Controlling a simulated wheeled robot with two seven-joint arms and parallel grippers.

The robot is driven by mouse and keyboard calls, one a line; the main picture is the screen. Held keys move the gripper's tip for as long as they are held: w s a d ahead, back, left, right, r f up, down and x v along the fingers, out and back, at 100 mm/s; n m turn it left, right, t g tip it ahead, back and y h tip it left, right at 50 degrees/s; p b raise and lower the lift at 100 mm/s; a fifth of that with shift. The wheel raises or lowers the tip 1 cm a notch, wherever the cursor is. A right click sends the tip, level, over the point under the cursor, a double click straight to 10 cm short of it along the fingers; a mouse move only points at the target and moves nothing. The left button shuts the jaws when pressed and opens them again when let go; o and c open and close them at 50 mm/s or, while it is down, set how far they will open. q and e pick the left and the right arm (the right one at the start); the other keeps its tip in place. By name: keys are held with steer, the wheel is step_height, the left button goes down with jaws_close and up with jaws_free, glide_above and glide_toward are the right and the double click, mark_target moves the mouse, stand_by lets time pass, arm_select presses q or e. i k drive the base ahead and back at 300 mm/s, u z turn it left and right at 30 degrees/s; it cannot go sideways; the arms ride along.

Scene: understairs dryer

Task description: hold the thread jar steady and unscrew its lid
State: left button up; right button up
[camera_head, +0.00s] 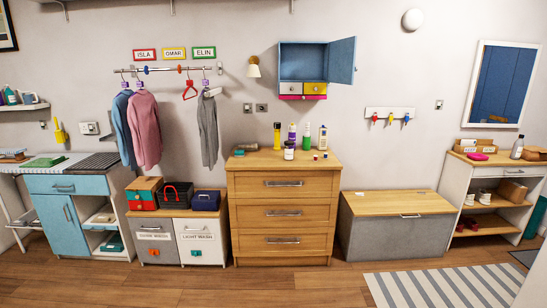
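A small jar (289,152) with a pale body and a dark lid stands upright near the front of the wooden chest of drawers (283,184). It may be the thread jar, but it is too small here to read a label or see thread inside. Its lid appears to be on. Neither of my grippers is in view, and nothing is seen touching the jar.
Several bottles (306,136) stand close behind the jar. Small red items (316,156) lie to its right, and a grey cylinder (248,147) lies at the back left. An open blue wall cabinet (303,62) hangs above. The wooden floor (290,284) in front is clear.

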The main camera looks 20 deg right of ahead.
mark_target(289, 150)
steer(key=u, duration=0.6)
steer(key=i, duration=2.35)
steer(key=z, duration=0.95)
steer(key=i, duration=0.85)
steer(key=z, duration=1)
